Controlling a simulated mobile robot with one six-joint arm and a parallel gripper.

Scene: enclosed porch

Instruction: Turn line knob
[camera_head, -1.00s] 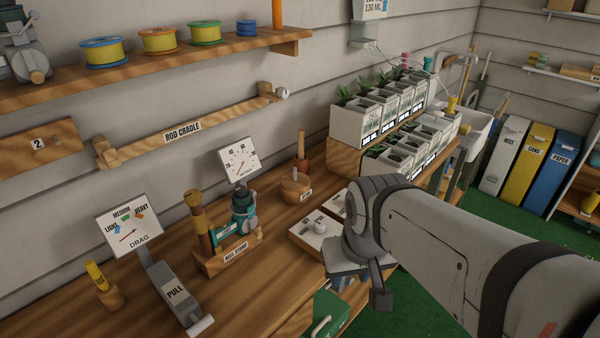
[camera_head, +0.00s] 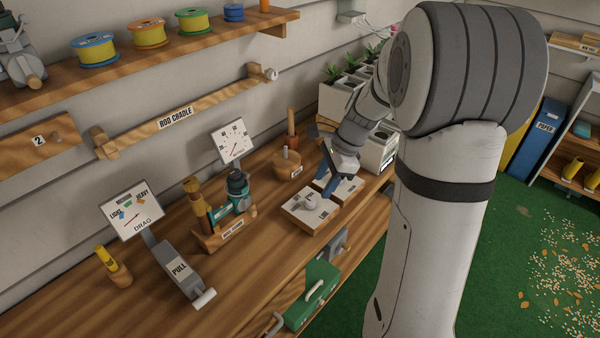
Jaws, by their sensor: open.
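A low wooden box with a white top (camera_head: 300,217) sits near the bench's front edge and carries a round pale knob (camera_head: 311,204). Its label is too small to read. A second similar white-topped box (camera_head: 348,187) stands just behind it to the right, partly hidden by my gripper. My gripper (camera_head: 324,166) is open and empty, with its blue-grey fingers apart. It hangs over the two boxes, its lower finger close to the knob; I cannot tell whether it touches.
A reel stand (camera_head: 215,240) with a teal reel, a dial gauge (camera_head: 234,141) and a round wooden holder (camera_head: 286,165) stand left of the boxes. The drag scale with its pull lever (camera_head: 180,270) is farther left. Plant pots (camera_head: 345,97) stand behind my arm. A green box (camera_head: 313,291) sits below the bench edge.

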